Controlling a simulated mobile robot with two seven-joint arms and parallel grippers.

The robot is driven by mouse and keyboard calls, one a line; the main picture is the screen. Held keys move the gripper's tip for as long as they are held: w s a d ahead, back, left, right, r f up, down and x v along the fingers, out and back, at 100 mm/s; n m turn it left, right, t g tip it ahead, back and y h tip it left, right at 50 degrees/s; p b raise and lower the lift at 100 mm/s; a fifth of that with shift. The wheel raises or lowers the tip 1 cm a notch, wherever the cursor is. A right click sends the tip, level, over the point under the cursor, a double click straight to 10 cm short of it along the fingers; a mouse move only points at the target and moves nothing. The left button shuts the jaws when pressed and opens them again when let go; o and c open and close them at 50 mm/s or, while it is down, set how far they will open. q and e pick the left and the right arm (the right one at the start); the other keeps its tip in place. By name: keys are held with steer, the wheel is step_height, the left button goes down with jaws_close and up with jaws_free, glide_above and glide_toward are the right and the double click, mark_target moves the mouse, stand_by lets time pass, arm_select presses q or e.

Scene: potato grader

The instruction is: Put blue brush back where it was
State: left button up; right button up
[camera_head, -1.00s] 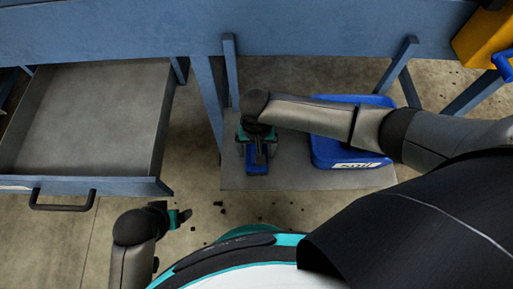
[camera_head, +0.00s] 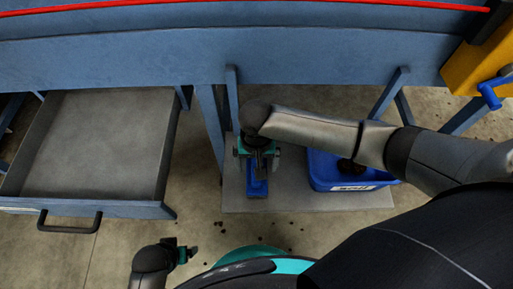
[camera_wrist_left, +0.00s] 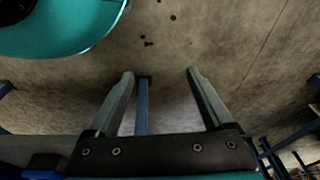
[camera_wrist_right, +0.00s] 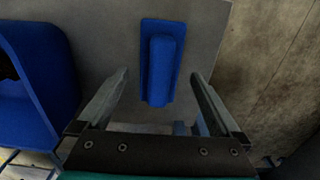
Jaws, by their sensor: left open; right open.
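The blue brush (camera_head: 257,188) lies on the grey board (camera_head: 300,199) on the floor. It also shows in the right wrist view (camera_wrist_right: 161,68), flat on the board (camera_wrist_right: 115,50) with its long handle block upward. My right gripper (camera_head: 260,165) is above the brush. In the right wrist view its open fingers (camera_wrist_right: 160,85) are on either side of the brush's near end, with gaps on both sides, holding nothing. My left gripper (camera_head: 190,254) is open and empty low over the floor; its spread fingers show in the left wrist view (camera_wrist_left: 161,75).
An open, empty grey drawer (camera_head: 95,145) stands at the left. A blue bin (camera_head: 330,180) with dark lumps inside stands on the board right of the brush. A blue frame leg (camera_head: 210,125) is close left of the board. Dark crumbs lie on the floor.

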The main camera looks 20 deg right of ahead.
step_height(320, 180, up, 3)
steer(key=shift+r+p, duration=0.2)
steer(key=shift+p, duration=0.55)
arm_select(q)
steer(key=s+a+f+p, duration=0.1)
steer(key=s+a+f, duration=0.2)
steer(key=s+f, duration=0.1)
steer(key=shift+p+x, duration=0.3)
steer(key=shift+x, duration=0.5)
arm_select(e)
steer(key=shift+r, duration=1.7)
arm_select(q)
steer(key=shift+s+a, duration=0.1)
steer(key=shift+s, duration=0.05)
